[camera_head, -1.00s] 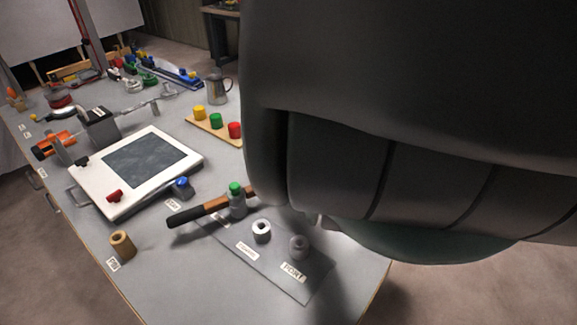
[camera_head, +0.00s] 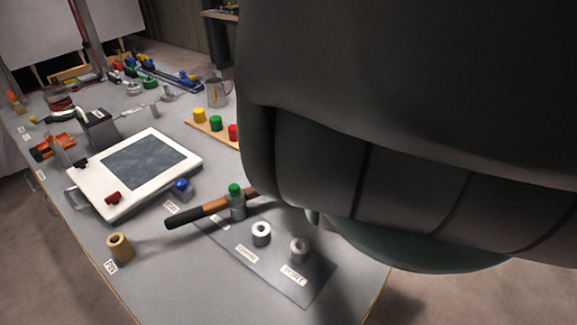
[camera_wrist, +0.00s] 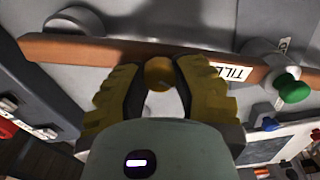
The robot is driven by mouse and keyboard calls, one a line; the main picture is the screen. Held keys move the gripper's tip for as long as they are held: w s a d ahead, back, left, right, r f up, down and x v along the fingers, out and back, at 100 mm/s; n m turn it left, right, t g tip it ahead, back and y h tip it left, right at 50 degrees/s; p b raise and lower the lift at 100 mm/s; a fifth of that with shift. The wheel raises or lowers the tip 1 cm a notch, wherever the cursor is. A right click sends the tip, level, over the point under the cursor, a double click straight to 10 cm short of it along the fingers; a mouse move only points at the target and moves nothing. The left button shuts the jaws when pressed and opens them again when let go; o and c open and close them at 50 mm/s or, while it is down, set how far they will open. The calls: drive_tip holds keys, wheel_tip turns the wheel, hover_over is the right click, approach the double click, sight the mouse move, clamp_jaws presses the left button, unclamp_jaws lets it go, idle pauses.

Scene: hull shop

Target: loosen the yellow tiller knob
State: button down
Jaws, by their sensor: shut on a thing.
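The yellow tiller knob (camera_wrist: 157,76) shows in the wrist view, against the side of the brown wooden tiller (camera_wrist: 90,50). My gripper (camera_wrist: 160,64) is shut on the knob, with one yellow-padded finger on each side of it. A green knob (camera_wrist: 292,89) sits on a grey fitting at the tiller's right part. In the head view the tiller's dark end (camera_head: 197,215) and the green knob (camera_head: 235,189) show; my arm hides the yellow knob and my gripper.
A tan ring (camera_head: 120,247) is at the front left. A white framed panel (camera_head: 120,190), a blue knob (camera_head: 183,187) and a metal jug (camera_head: 217,92) are farther back.

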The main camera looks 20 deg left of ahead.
drive_tip(key=c, duration=0.6)
unclamp_jaws()
drive_tip(key=shift+r, duration=0.1)
drive_tip(key=shift+r, duration=5.85)
